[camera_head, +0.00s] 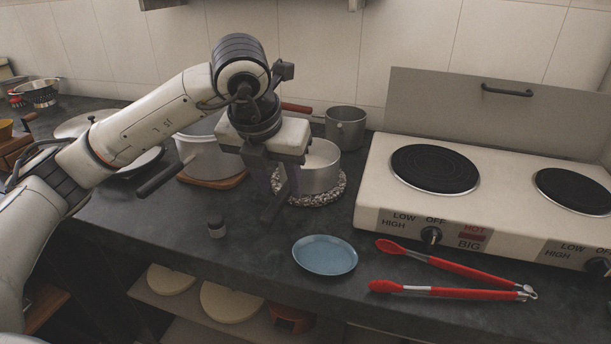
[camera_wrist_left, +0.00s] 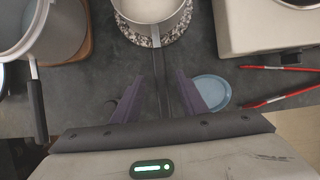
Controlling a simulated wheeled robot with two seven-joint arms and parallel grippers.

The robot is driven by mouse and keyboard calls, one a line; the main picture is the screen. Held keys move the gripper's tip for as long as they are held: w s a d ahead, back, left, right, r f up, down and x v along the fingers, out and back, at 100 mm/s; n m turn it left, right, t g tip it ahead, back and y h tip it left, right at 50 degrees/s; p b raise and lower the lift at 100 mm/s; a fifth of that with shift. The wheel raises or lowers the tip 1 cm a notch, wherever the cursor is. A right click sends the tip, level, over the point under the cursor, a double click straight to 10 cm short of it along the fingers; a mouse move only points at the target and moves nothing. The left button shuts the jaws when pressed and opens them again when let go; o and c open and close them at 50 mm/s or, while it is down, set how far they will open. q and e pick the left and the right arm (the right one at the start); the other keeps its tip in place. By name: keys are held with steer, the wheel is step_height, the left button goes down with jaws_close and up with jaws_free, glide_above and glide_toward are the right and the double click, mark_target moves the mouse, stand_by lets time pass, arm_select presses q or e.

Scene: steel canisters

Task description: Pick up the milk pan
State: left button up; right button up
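My right gripper is not in view.
A larger pot (camera_head: 205,158) on a wooden board stands left of the pan.

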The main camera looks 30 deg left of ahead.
mark_target(283, 192)
arm_select(q)
steer(key=x, duration=0.4)
steer(key=shift+s+d, duration=0.1)
steer(key=shift+s, duration=0.05)
jaws_close()
steer(key=shift+r, duration=0.2)
